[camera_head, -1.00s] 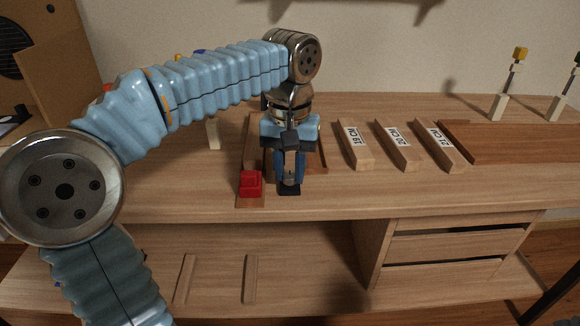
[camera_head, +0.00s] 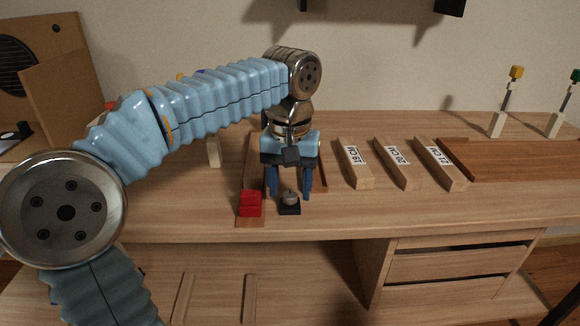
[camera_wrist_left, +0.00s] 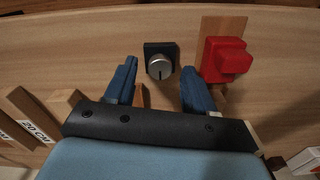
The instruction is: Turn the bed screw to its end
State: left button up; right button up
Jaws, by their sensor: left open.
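The bed screw looks to be the small grey round knob (camera_head: 290,197) on a black square base near the table's front edge. In the left wrist view the knob (camera_wrist_left: 160,66) shows a dark line across its face. My left gripper (camera_head: 289,196) is open, its blue fingers apart. In the left wrist view its fingertips (camera_wrist_left: 156,68) lie to either side of the knob, short of it and not touching it. The right gripper does not show.
A red block (camera_head: 250,203) on a wooden strip stands just left of the knob. Labelled wooden blocks (camera_head: 355,163) and a brown board (camera_head: 510,160) lie to the right. The tabletop in front of the labelled blocks is clear.

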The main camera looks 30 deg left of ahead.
aim_at(290, 194)
pick_arm(q)
notch_tip(290, 194, up, 11)
jog(key=shift+r, duration=0.2)
dwell(0.6)
